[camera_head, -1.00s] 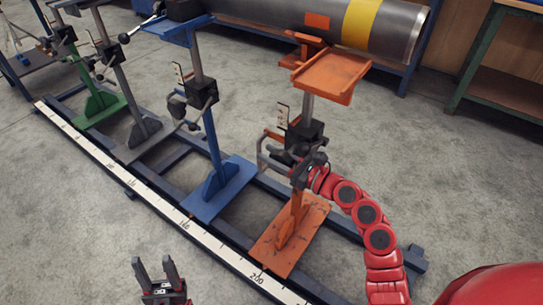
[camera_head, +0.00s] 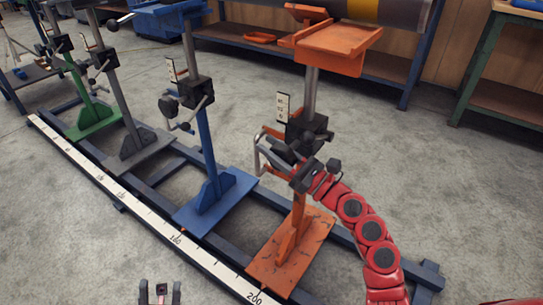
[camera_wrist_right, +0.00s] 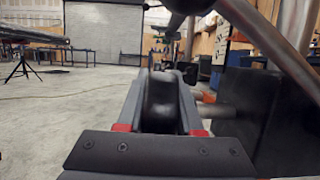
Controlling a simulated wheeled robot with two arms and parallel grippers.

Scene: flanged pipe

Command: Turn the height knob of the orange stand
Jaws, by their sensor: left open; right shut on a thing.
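The orange stand (camera_head: 296,228) stands upright at the right end of the row, with a black clamp block (camera_head: 306,131) and an orange cradle (camera_head: 331,46) on its post. My right gripper (camera_head: 298,168) is at the stand just below this block. In the right wrist view, its two fingers are shut on a black knob (camera_wrist_right: 160,100), which fills the gap between them. In the head view the gripper and dark parts overlap, so the knob is hard to make out. My left gripper (camera_head: 160,292) is open and empty at the bottom edge, away from the stands.
A blue stand (camera_head: 207,150), a grey stand and a green stand (camera_head: 92,112) line up to the left on a dark rail frame with a white scale (camera_head: 120,205). A bent metal handle (camera_head: 262,150) sticks out left of the block.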

